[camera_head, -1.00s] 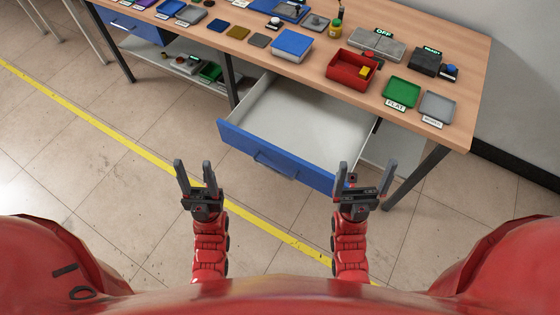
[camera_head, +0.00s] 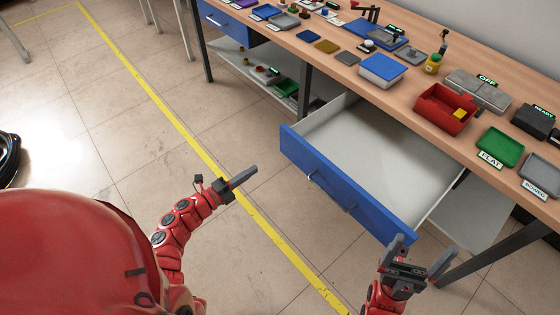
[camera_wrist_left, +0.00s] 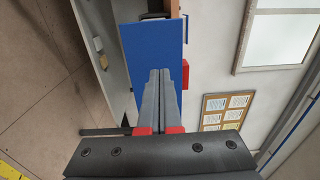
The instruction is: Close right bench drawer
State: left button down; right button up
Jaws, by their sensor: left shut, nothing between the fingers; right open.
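The right bench drawer (camera_head: 385,130) stands pulled out from under the wooden bench in the head view. Its inside is pale grey and looks empty. Its blue front (camera_head: 310,160) carries a bar handle (camera_head: 328,190). My left gripper (camera_head: 250,173) is shut and empty, to the left of the drawer front and apart from it, pointing toward it. In the left wrist view the shut fingers (camera_wrist_left: 160,75) overlap a blue panel (camera_wrist_left: 150,45), which looks like the drawer front. My right gripper (camera_head: 420,250) is open and empty near the front's right end; whether it touches is unclear.
The bench top (camera_head: 410,80) holds a red bin (camera_head: 440,112), a green tray (camera_head: 499,148), a grey tray (camera_head: 540,173) and a blue box (camera_head: 383,70). Another blue drawer (camera_head: 226,22) is at the far left. A bench leg (camera_head: 490,255) stands at right. The floor before the drawer is clear.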

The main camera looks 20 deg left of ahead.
pick_arm(q)
jog(key=p, duration=0.2)
send_near(289, 145)
jog(key=x, duration=0.5)
jog(key=shift+w, duration=0.15)
jog(key=shift+x, duration=0.8)
jog(key=shift+d+f, duration=0.1)
